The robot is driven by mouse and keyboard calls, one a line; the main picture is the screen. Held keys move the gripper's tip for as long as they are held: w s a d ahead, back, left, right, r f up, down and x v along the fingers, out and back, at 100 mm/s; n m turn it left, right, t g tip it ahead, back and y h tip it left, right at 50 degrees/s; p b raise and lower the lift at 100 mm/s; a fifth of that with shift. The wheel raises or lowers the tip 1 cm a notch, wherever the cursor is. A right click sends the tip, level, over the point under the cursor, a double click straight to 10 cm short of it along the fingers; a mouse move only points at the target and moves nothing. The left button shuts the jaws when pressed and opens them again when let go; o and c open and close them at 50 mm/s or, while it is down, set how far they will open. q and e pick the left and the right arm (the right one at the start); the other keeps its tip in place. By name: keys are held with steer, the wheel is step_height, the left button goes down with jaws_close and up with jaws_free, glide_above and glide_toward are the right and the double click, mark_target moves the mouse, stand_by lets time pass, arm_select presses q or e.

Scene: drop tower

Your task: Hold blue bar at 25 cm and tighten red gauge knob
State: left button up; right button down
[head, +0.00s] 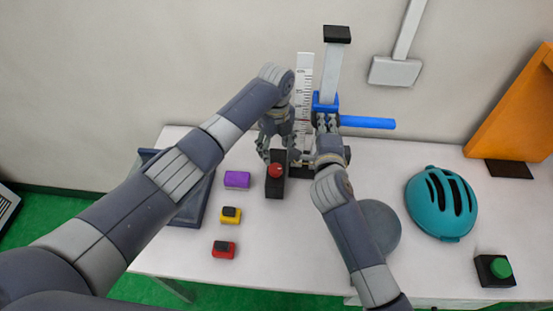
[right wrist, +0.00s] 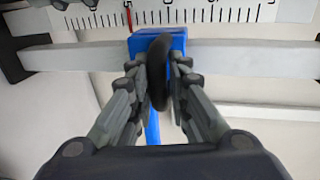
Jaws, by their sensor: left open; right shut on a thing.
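The blue bar (head: 367,122) sticks out to the right from a blue carriage (head: 325,103) on the upright rail of the tower. A white ruler (head: 304,85) stands left of the rail. My right gripper (head: 327,124) is at the carriage, shut on a dark disc-shaped handle (right wrist: 159,72) in front of the blue block (right wrist: 172,42). My left gripper (head: 279,155) is open, fingers down, left of the ruler. A red round knob or button (head: 275,170) on a black block shows just below its fingers. I cannot tell whether it is the gauge knob. The ruler's lower part is partly hidden.
Purple (head: 237,179), yellow (head: 231,215) and red (head: 224,248) blocks lie left on the white table (head: 300,240). A grey tray (head: 190,208) is under my left arm. Right are a grey disc (head: 383,225), teal helmet (head: 440,203), green button (head: 500,268) and orange panel (head: 515,110).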

arm_select(q)
steer(key=shift+r, duration=2.1)
arm_select(e)
steer(key=shift+a, duration=0.15)
steer(key=c, duration=1.7)
jaws_free()
steer(key=shift+o, duration=0.6)
steer(key=shift+r, duration=0.1)
arm_select(q)
steer(key=shift+a, duration=0.15)
arm_select(e)
steer(key=shift+a, duration=0.1)
steer(key=shift+s, duration=0.15)
steer(key=shift+s, duration=0.25)
steer(key=v, duration=1.1)
